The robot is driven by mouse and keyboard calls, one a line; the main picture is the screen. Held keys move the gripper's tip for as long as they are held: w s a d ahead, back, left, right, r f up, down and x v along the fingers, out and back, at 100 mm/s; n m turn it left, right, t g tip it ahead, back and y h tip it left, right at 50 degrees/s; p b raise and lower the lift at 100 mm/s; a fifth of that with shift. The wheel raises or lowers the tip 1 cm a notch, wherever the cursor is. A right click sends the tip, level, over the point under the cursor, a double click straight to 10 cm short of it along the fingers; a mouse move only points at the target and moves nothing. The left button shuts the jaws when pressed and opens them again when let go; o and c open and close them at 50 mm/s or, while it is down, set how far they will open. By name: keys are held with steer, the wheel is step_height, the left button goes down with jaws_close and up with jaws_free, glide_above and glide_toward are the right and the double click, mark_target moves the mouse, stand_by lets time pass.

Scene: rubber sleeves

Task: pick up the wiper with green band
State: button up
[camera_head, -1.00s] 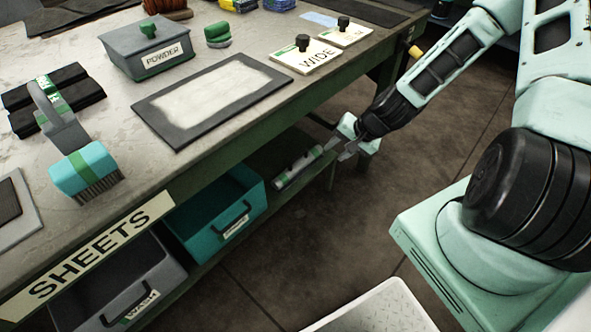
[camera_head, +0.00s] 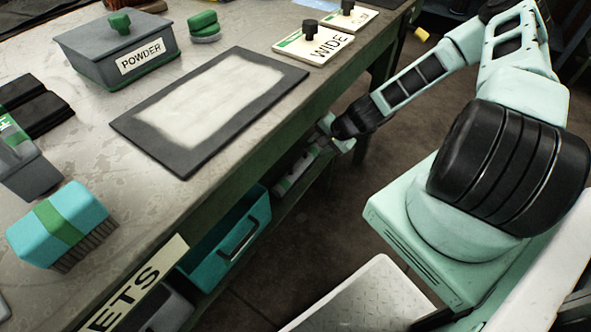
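A grey cylinder with a green band (camera_head: 297,172) lies on the low shelf under the bench edge. It looks like the wiper, but it is small and in shadow. My gripper (camera_head: 322,145) is beside the bench, at the near-right end of the cylinder, with its jaws apart. The fingertips overlap that end in the picture; I cannot tell whether they touch it. A teal block brush with a green band (camera_head: 62,221) stands on the bench top at the lower left, far from my gripper.
The bench top carries a grey POWDER box (camera_head: 118,50), a dark-framed white pad (camera_head: 210,108) and a WIDE card with a black knob (camera_head: 322,44). A teal bin (camera_head: 228,240) sits below, left of the cylinder. The bench edge overhangs the shelf.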

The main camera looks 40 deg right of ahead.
mark_target(298, 157)
steer(key=shift+b+x, duration=2.15)
steer(key=shift+x, duration=4.75)
steer(key=shift+a, duration=0.15)
jaws_close()
